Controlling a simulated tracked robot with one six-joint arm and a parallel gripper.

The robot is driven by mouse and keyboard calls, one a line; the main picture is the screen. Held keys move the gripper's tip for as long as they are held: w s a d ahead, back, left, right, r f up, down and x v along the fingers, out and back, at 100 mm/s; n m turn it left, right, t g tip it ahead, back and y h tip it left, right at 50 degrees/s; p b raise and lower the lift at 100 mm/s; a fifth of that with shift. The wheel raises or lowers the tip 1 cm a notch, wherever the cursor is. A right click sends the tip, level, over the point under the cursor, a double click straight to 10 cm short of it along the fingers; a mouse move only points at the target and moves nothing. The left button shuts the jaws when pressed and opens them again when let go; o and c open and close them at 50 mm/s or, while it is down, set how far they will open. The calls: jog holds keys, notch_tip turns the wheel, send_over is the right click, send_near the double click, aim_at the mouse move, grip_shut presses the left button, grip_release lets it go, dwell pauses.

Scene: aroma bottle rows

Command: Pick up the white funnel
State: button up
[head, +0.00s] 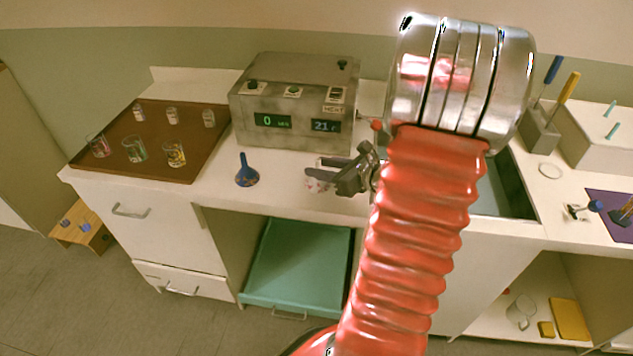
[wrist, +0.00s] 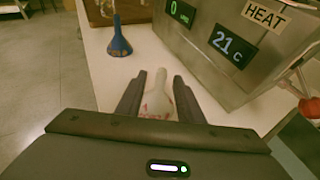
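A white funnel (wrist: 158,105) stands spout up on the counter in the wrist view, with reddish marks on its lower part. In the head view a small part of it (head: 314,185) shows at my gripper's fingers, which hide much of it. My gripper (wrist: 158,92) is open, with one finger on each side of the funnel and the spout between them. It also shows in the head view (head: 328,172), low over the counter in front of the heater box. Its body hides the funnel's base in the wrist view.
A blue funnel (head: 247,172) stands on the counter to the left. The grey heater box (head: 290,136) is close behind my gripper. A brown tray (head: 120,120) with several glasses lies at the left. The sink (head: 512,190) is at the right.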

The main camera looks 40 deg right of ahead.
aim_at(316, 167)
jog(key=shift+x, duration=2.6)
grip_shut()
